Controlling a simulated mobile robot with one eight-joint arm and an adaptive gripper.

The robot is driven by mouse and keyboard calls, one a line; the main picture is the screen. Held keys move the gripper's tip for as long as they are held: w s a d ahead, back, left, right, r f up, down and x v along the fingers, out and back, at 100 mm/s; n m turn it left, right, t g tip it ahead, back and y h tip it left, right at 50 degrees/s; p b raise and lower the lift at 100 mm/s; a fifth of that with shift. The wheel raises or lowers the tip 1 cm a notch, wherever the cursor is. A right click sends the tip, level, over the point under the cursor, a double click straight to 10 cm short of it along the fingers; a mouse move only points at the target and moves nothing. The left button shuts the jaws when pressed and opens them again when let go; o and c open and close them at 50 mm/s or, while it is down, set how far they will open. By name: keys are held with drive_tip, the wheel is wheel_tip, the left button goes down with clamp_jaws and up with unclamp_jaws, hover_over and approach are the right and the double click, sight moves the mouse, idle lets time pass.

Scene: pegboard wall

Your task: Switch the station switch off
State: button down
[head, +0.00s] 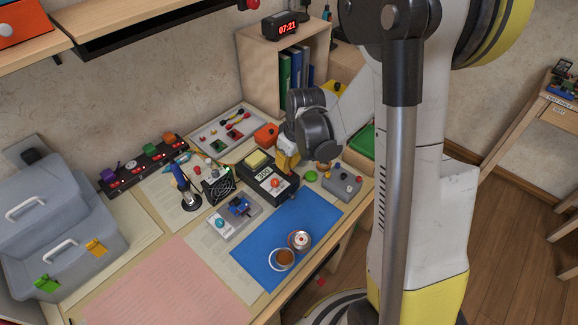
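A black station (261,187) with a lit number display stands in the middle of the wooden workbench. A red-orange part shows on its front, below the display; I cannot tell whether this is the switch or which way a switch is set. A yellow pad sits at the station's top. My gripper (287,160) is at the right end of the station, close to the display, pointing down. Its dark body hides part of the bench behind it. The fingers are small and partly hidden, so I cannot tell whether they touch the station or are open.
A soldering iron in a stand (187,192) and a black fan (218,188) are left of the station. A grey box with knobs (343,184) is to its right. A blue mat (270,247) lies in front. A shelf unit with a clock (287,27) stands behind.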

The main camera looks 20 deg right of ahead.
sight(291, 172)
drive_tip(key=r+p, duration=0.2)
drive_tip(key=r, duration=0.1)
drive_tip(key=r+p, duration=0.1)
drive_tip(key=shift+w+a+r, duration=0.2)
drive_tip(key=shift+w+r, duration=0.05)
drive_tip(key=shift+w, duration=0.1)
drive_tip(key=p+v, duration=0.4)
drive_tip(key=v, duration=0.5)
drive_tip(key=shift+d+r, duration=0.2)
